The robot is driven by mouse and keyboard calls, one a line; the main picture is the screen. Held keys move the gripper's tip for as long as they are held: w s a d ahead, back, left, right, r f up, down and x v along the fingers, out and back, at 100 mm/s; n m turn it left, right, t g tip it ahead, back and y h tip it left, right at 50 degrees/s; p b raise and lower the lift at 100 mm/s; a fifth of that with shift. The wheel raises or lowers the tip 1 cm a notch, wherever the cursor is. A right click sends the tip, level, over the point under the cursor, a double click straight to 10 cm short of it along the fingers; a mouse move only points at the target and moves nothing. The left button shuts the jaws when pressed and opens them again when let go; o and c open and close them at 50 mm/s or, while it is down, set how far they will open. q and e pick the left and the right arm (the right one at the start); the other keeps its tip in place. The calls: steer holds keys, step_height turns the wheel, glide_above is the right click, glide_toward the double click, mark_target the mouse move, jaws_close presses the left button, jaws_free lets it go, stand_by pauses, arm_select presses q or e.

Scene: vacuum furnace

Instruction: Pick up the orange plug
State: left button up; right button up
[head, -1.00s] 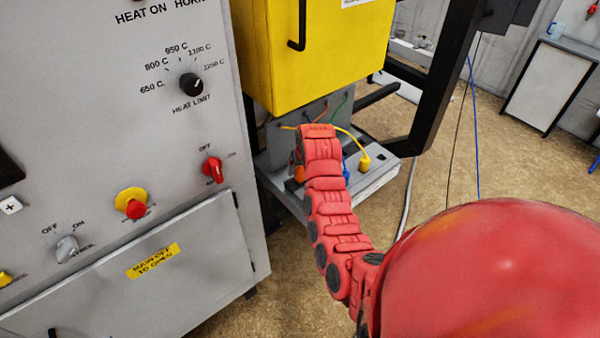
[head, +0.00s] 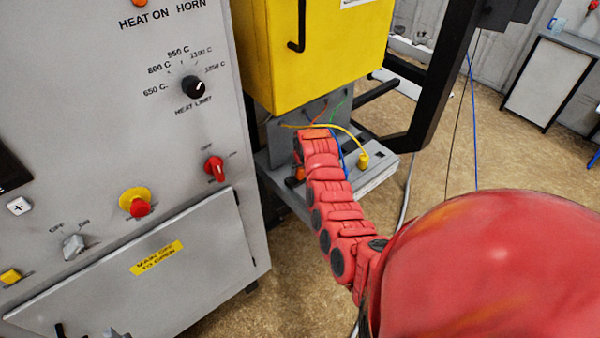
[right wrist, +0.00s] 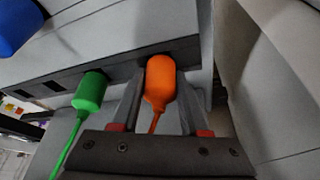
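The orange plug (right wrist: 160,78) sits at the edge of the grey socket ledge (right wrist: 85,72) in the right wrist view, its orange cable running down towards the camera. In the head view a small part of the orange plug (head: 298,173) shows beside my arm on the ledge below the yellow box. My right gripper (right wrist: 161,82) is open, with one finger on each side of the plug and narrow gaps showing. In the head view its fingers are hidden behind my red right arm. My left gripper is not in view.
A green plug (right wrist: 90,90) sits close beside the left finger, and a blue plug (right wrist: 16,25) lies farther off. A yellow plug (head: 363,161) stands on the ledge at right. The grey control cabinet (head: 110,190) stands left of my arm.

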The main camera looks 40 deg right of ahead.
jaws_close()
steer(key=shift+r, duration=0.1)
